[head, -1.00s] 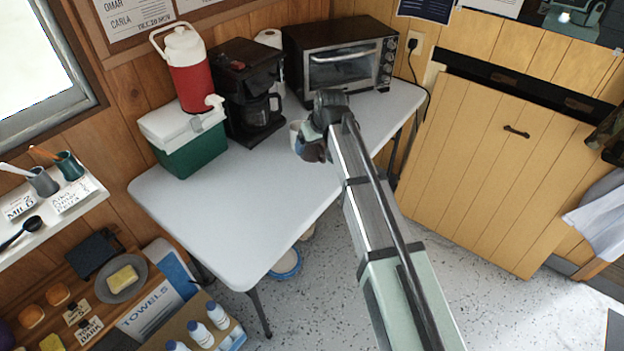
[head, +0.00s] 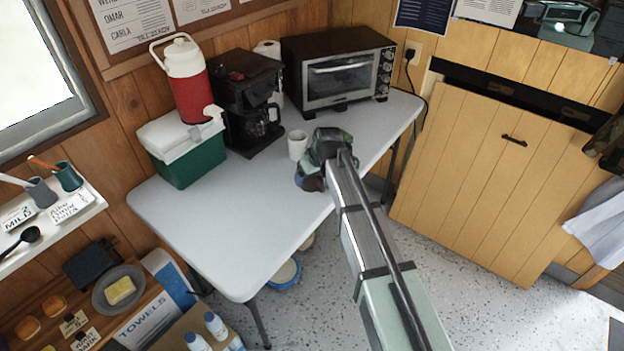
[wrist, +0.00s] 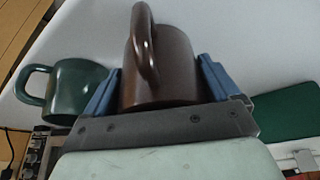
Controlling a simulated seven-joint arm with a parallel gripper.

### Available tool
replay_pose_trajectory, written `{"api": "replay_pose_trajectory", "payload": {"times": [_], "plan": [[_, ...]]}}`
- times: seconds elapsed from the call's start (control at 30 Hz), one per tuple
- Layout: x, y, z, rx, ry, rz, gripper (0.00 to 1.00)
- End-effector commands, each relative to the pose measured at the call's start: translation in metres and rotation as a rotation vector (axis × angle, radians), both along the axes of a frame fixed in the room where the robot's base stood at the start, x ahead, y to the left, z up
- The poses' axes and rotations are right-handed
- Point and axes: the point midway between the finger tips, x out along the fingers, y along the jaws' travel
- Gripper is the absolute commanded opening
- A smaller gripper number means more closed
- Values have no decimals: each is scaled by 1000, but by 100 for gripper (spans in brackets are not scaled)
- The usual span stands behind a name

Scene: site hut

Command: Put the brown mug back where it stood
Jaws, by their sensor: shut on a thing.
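The brown mug (wrist: 172,62) is between the blue fingers of my gripper (wrist: 158,85) in the wrist view, with its handle toward the camera. The gripper is shut on it. In the head view my gripper (head: 310,178) holds the brown mug (head: 313,185) over the front edge area of the white table (head: 230,215), mostly hidden by my arm. I cannot tell whether the mug touches the table.
A green mug (wrist: 74,92) is close beside the left finger in the wrist view. A white mug (head: 298,145) stands just behind my gripper. The coffee maker (head: 247,100), toaster oven (head: 340,70) and green cooler (head: 190,160) line the back. The table's front left is clear.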

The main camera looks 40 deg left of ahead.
Motion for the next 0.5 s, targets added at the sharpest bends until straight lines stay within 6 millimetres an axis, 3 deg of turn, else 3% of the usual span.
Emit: {"api": "replay_pose_trajectory", "payload": {"times": [0.17, 0.5], "plan": [[0, 0, -19, 1, 0, 0, 33], [0, 0, -21, 1, 0, 0, 33]]}}
